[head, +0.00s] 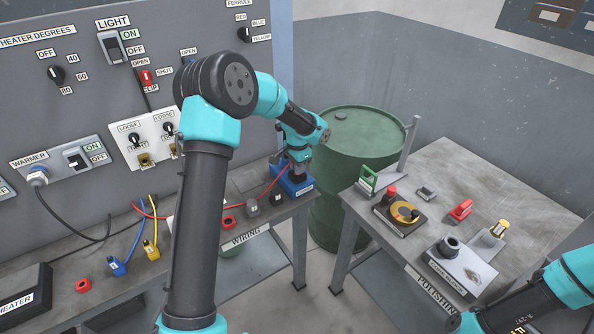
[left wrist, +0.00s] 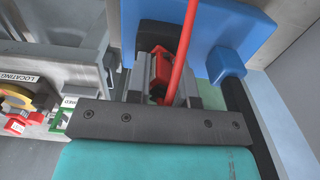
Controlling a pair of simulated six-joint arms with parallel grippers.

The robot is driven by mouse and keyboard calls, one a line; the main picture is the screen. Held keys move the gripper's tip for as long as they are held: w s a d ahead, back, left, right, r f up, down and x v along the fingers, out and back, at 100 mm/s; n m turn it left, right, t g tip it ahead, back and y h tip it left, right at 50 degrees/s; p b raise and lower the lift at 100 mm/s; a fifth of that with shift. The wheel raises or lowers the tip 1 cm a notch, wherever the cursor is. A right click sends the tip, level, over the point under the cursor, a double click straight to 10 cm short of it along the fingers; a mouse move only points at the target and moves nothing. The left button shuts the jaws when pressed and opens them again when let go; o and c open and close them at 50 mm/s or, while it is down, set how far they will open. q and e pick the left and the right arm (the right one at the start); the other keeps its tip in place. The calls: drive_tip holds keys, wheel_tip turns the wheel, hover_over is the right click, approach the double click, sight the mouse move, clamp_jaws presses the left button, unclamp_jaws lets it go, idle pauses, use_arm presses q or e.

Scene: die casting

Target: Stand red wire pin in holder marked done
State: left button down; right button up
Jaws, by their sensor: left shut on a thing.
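My left gripper (head: 297,172) is at the far right end of the wiring bench, over the blue holder (head: 291,189). The holder carries a small label that I cannot read. In the left wrist view my left gripper (left wrist: 160,82) is shut on the red wire pin (left wrist: 158,70), with a red wire (left wrist: 187,50) running up from it. The blue holder (left wrist: 200,35) fills the background there, close to the pin. Whether the pin touches the holder or sits in it is hidden.
The red wire (head: 272,183) trails left across the wiring bench. A blue connector (head: 118,266), a yellow connector (head: 151,250) and red rings lie there. A green drum (head: 362,150) stands behind the gap between the benches. The polishing bench (head: 440,160) holds several fixtures and blocks.

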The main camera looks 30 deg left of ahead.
use_arm(q)
drive_tip(key=shift+r, duration=0.7)
idle(0.7)
drive_tip(key=shift+r, duration=1.4)
